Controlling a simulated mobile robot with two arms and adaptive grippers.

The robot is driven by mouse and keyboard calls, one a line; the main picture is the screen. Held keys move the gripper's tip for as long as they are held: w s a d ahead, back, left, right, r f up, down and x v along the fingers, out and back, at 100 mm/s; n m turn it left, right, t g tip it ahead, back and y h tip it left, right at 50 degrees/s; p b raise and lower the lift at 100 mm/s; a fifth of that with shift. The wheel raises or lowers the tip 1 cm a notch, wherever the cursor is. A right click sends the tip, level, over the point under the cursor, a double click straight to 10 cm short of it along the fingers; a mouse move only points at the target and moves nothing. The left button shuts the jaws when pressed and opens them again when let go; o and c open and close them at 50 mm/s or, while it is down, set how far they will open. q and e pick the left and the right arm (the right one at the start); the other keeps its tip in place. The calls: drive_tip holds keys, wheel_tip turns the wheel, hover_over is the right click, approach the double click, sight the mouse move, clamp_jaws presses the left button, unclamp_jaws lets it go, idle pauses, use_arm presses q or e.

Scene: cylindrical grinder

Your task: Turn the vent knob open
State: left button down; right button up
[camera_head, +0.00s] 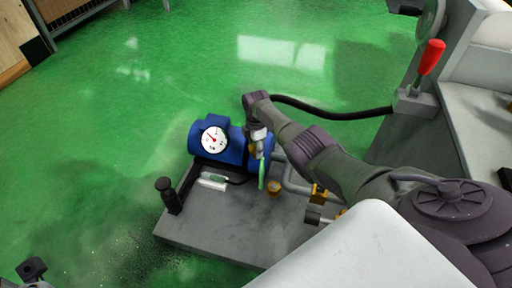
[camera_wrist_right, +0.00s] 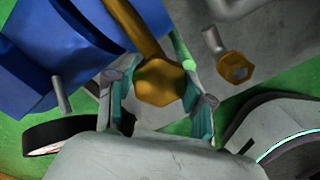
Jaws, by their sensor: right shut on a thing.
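The vent knob appears to be the brass, faceted knob (camera_wrist_right: 160,83) on a brass stem in the right wrist view. It sits between the teal-padded fingers of my right gripper (camera_head: 260,163), which is shut on it. In the head view the gripper reaches down at the right end of a blue pump body (camera_head: 233,150), and hides most of the knob. How far the knob is turned cannot be told.
A white dial gauge (camera_head: 213,139) faces up on the blue body. A grey base plate (camera_head: 225,222) carries a black post (camera_head: 168,194), pipes and brass fittings (camera_head: 318,193). A black hose (camera_head: 335,113) runs right to a machine with a red-handled lever (camera_head: 431,58). Green floor is clear at left.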

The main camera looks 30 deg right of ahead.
drive_tip(key=o, duration=1.2)
drive_tip(key=shift+c, duration=0.2)
drive_tip(key=shift+r, duration=0.15)
wheel_tip(320, 180, up, 12)
